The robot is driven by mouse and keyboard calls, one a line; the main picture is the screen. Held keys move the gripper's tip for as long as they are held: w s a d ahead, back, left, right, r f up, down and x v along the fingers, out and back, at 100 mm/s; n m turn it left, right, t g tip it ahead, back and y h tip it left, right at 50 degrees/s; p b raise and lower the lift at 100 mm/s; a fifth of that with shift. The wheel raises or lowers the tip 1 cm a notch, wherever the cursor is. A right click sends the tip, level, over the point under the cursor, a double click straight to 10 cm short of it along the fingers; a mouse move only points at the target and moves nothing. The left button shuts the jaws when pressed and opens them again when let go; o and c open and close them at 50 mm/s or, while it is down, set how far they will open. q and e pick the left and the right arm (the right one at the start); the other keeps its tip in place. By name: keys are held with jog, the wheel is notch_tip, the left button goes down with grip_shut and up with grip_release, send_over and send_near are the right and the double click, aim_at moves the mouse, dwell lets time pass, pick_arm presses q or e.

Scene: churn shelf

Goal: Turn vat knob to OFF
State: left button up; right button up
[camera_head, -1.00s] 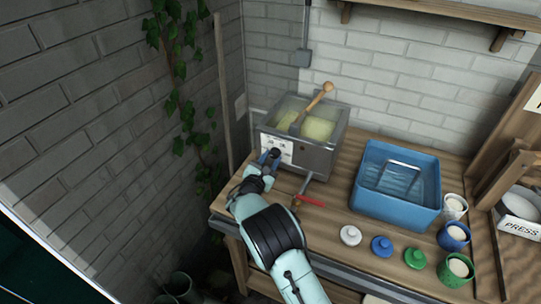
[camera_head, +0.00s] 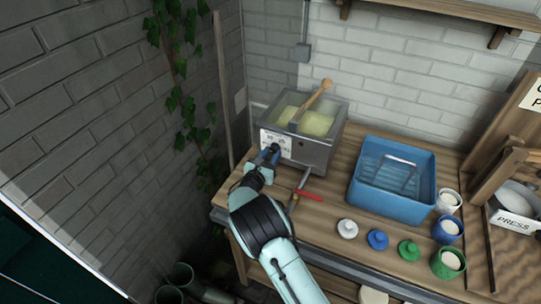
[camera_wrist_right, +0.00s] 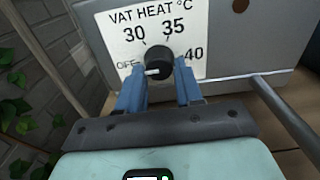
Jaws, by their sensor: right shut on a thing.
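The grey metal vat (camera_head: 318,152) with pale yellow contents stands at the left end of the wooden bench. Its black knob (camera_wrist_right: 158,58) sits on a white plate (camera_wrist_right: 112,22) marked VAT HEAT °C, with OFF, 30, 35 and 40 around it. The knob's white pointer mark lies to the left, on the OFF side. My right gripper (camera_wrist_right: 160,80) has its blue fingers on either side of the knob and is shut on it. In the head view my right gripper (camera_head: 267,157) is at the vat's front. My left gripper is out of view.
A pipe with a red-handled valve (camera_head: 308,195) sticks out to the knob's right. A wooden paddle (camera_head: 313,98) leans in the vat. A blue basin (camera_head: 366,203), coloured lids and cups stand further right. A brick wall rises on the left.

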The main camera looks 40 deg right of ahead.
jog(key=o, duration=1)
jog(key=b+v, duration=0.1)
jog(key=v, duration=1.2)
jog(key=shift+s+a, duration=0.15)
jog(key=shift+a, duration=0.05)
